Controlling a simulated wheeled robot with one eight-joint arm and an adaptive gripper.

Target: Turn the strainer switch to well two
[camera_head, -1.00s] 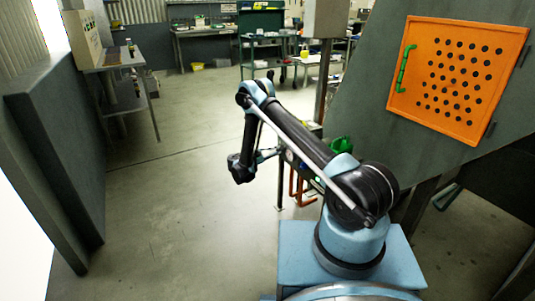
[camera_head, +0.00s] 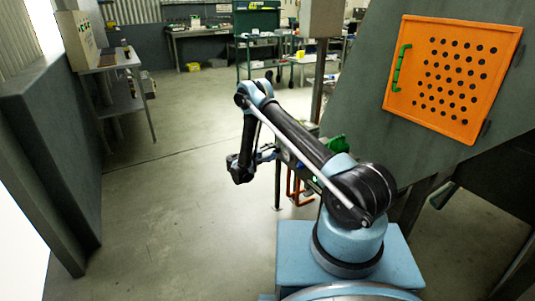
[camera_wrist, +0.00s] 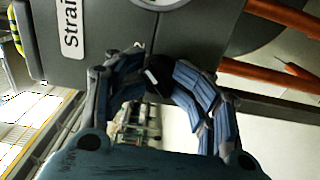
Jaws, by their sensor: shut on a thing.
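In the wrist view, my gripper (camera_wrist: 154,74) has its blue ribbed fingers closed around the strainer switch (camera_wrist: 157,84), a small black knob with a white pointer mark. The fingers cover most of the knob's sides. The knob sits at the edge of a dark grey panel (camera_wrist: 190,35). A white label (camera_wrist: 70,26) reading "Strai…" and a small "2" beside the knob show on the panel. In the head view, my gripper (camera_head: 266,155) is small and partly hidden, so the switch cannot be made out there.
A round white dial is cut off at the wrist view's top edge. Orange-red pipes (camera_wrist: 265,75) run to the right of the panel. In the head view, an orange perforated door (camera_head: 455,75) is at right, a grey wall panel (camera_head: 50,150) at left, and open floor (camera_head: 180,220) between.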

